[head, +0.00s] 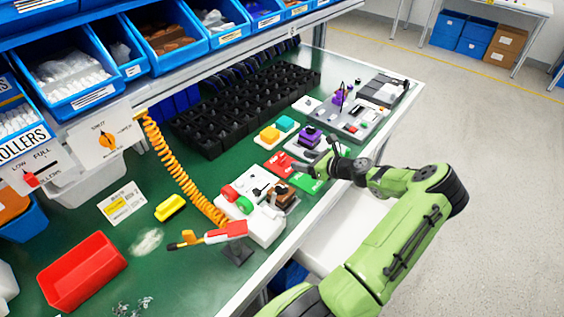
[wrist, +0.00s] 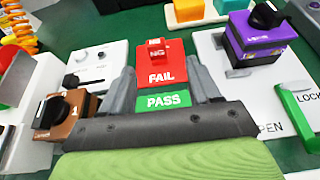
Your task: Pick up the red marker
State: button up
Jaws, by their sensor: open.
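A small red block marked "NG" (wrist: 156,50), which looks like the red marker, stands on the red FAIL pad (wrist: 161,76) in the wrist view. The green PASS pad (wrist: 163,101) lies just nearer to me. My gripper (wrist: 160,72) is open and empty, its two grey fingers apart on either side of the pads. The block is ahead of the fingers, near the middle of the gap. In the head view my gripper (head: 328,162) is low over the bench beside the red pad (head: 279,163). The marker is too small there to make out surely.
A purple block with a black knob (wrist: 256,35) stands to the right in the wrist view, and a brown block with a black dial (wrist: 62,113) to the left. An orange tool (head: 215,235) on a coiled hose and a red bin (head: 82,272) are farther left in the head view.

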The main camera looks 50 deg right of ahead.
aim_at(284, 158)
jog(key=x, duration=0.3)
jog(key=b+x, duration=0.1)
jog(key=x, duration=0.2)
jog(key=b+x, duration=0.1)
jog(key=x, duration=0.2)
jog(key=shift+w+a+f, duration=0.1)
jog(key=shift+a+f, duration=0.2)
jog(key=shift+f, duration=0.1)
jog(key=shift+r, duration=0.1)
jog(key=c, duration=1)
notch_tip(284, 158, up, 28)
jog(key=p, duration=0.7)
